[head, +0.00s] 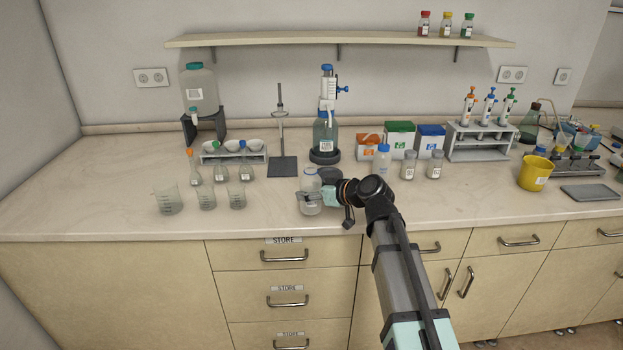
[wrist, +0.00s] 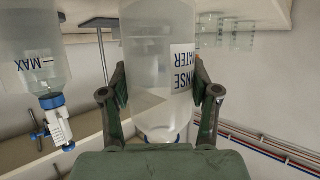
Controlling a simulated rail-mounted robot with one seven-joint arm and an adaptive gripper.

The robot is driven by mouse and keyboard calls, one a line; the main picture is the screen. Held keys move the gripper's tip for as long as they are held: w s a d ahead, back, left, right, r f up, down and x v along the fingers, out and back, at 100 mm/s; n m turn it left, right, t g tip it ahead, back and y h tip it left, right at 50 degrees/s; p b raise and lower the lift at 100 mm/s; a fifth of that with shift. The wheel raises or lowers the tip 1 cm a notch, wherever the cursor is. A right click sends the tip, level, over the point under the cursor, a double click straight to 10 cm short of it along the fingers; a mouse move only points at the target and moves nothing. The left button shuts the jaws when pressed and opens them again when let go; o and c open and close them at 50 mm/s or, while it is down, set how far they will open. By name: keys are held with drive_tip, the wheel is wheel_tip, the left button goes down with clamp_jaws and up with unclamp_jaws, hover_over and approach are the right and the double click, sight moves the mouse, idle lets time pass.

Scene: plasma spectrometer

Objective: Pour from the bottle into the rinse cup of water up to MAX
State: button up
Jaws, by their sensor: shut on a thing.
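My gripper (head: 309,194) is shut on a clear container (head: 311,207) labelled for rinse water, low over or on the worktop near its front edge; contact below is unclear. In the wrist view, which is upside down, the container (wrist: 158,50) sits between both fingers of my gripper (wrist: 160,80). It looks nearly upright, with a blue neck ring and clear contents. A clear vessel marked MAX (wrist: 30,60) shows at the left; whether it joins the blue-and-white dispenser (wrist: 57,127) is unclear. A blue-capped bottle (head: 383,160) stands right of my gripper.
Behind my gripper stand a dispenser bottle (head: 326,130) and a retort stand (head: 282,165). Several beakers (head: 207,199) and a flask rack (head: 235,157) are left. Small jars (head: 409,167) and a yellow bucket (head: 535,174) are right.

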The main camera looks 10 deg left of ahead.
drive_tip(key=shift+r+p, duration=0.15)
drive_tip(key=shift+p, duration=0.3)
drive_tip(key=shift+p, duration=0.3)
drive_tip(key=shift+r+m+g+y+p, duration=0.1)
drive_tip(key=shift+m+g+y+p, duration=0.3)
drive_tip(key=shift+m+p, duration=0.6)
drive_tip(key=m+y+p, duration=0.1)
drive_tip(key=p, duration=0.1)
drive_tip(key=m+y+p, duration=0.1)
drive_tip(key=p, duration=0.1)
drive_tip(key=shift+s+a+r+m+y+p, duration=0.2)
drive_tip(key=shift+m+y+p, duration=0.1)
drive_tip(key=shift+m+p, duration=0.1)
drive_tip(key=shift+f+m+b, duration=0.3)
drive_tip(key=shift+f+b, duration=0.05)
drive_tip(key=shift+b, duration=0.2)
drive_tip(key=shift+w+d+r+m+g+y+b, duration=0.15)
drive_tip(key=shift+m+y+b, duration=0.2)
drive_tip(key=shift+m+b, duration=0.25)
drive_tip(key=shift+w+d+r+m+g+y+b, duration=0.15)
drive_tip(key=shift+m+y+b, duration=0.2)
drive_tip(key=shift+m+b, duration=0.25)
drive_tip(key=shift+w+d+r+m+t+y+b, duration=0.15)
drive_tip(key=shift+r+m+t+y+b, duration=0.2)
drive_tip(key=shift+m+b, duration=0.4)
drive_tip(key=shift+w+d+r+m+t+y+b, duration=0.15)
drive_tip(key=shift+m+y+b, duration=0.3)
drive_tip(key=shift+m, duration=0.5)
drive_tip(key=shift+s+r, duration=0.1)
